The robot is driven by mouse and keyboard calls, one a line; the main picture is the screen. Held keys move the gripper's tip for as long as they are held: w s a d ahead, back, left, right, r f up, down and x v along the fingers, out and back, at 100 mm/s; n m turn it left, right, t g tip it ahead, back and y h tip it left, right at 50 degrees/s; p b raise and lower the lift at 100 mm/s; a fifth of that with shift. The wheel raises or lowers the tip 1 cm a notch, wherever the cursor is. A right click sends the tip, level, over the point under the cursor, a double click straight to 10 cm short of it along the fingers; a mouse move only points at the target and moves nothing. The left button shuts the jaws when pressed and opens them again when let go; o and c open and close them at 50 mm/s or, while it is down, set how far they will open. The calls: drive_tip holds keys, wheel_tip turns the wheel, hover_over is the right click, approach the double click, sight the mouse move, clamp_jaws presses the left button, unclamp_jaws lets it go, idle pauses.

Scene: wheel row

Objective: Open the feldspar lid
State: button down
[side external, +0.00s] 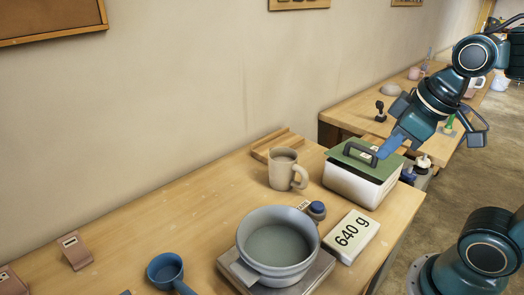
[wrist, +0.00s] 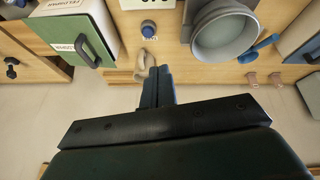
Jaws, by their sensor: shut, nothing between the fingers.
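The feldspar lid (side external: 350,146) is green with a dark arched handle (side external: 357,152) and lies closed on a white box (side external: 352,187). My gripper (side external: 384,151) is shut and empty. In the side view its blue fingers overlap the right end of the handle. In the wrist view the fingertips (wrist: 159,72) show well right of the lid, by the mug, so they appear apart from the handle.
A beige mug (side external: 282,172) stands left of the box, before a wooden rack (side external: 268,142). A grey pot (side external: 277,245), a blue knob (side external: 317,208) and a 640 g sign (side external: 353,237) are nearer. The table's left middle is clear.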

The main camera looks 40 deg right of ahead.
drive_tip(key=shift+s+a+m+t, duration=0.15)
drive_tip(key=shift+s+a+m, duration=0.2)
drive_tip(key=shift+s+m, duration=0.3)
drive_tip(key=shift+s+a+m+t, duration=0.15)
drive_tip(key=shift+s+a+m, duration=0.25)
drive_tip(key=shift+s, duration=0.4)
drive_tip(key=c, duration=1.5)
unclamp_jaws()
drive_tip(key=shift+w+d+r, duration=0.1)
drive_tip(key=shift+d, duration=0.05)
drive_tip(key=shift+o, duration=0.7)
drive_tip(key=shift+w+d+r, duration=0.1)
drive_tip(key=shift+w, duration=0.05)
drive_tip(key=g, duration=0.6)
hover_over(363, 147)
drive_tip(key=a, duration=0.1)
drive_tip(key=shift+w+a+h, duration=0.1)
drive_tip(key=shift+h, duration=0.2)
drive_tip(key=shift+f, duration=0.25)
drive_tip(key=f, duration=0.4)
drive_tip(key=d+f, duration=0.1)
drive_tip(key=f, duration=0.8)
drive_tip(key=shift+d+f, duration=0.15)
drive_tip(key=shift+f, duration=0.15)
